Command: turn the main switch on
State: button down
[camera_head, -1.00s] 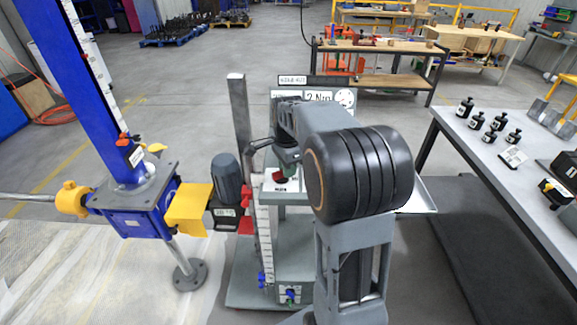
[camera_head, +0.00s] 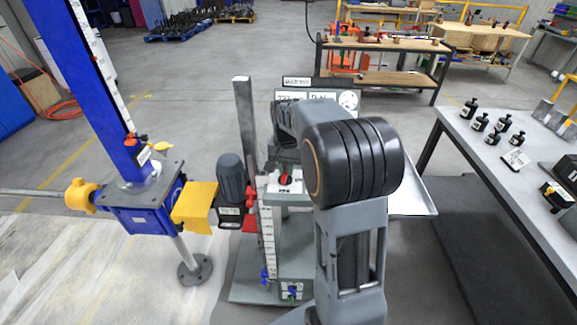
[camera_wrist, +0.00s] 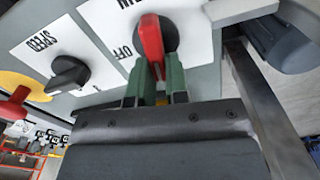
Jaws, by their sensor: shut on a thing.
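The main switch (camera_wrist: 151,36) is a red handle on a dark round base, set in a white label plate. An upside-down OFF mark is printed just left of the handle in the wrist view. The handle lies nearly upright in that picture. My gripper (camera_wrist: 158,70) has green fingers and is shut on the handle's near end. In the head view the red switch (camera_head: 285,180) shows small on the grey machine, and my own arm hides most of the gripper.
A black SPEED knob (camera_wrist: 69,74) sits left of the switch, with a red button (camera_wrist: 14,104) on yellow beyond it. A blue screw jack (camera_head: 140,208) stands left. A table (camera_head: 470,150) with several black parts stands right.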

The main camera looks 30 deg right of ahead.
jog(key=shift+a+n, duration=0.15)
jog(key=shift+n, duration=0.85)
jog(key=c, duration=1.1)
grip_release()
notch_tip(320, 180, up, 14)
jog(key=shift+f+p, duration=0.1)
jog(key=shift+p, duration=0.25)
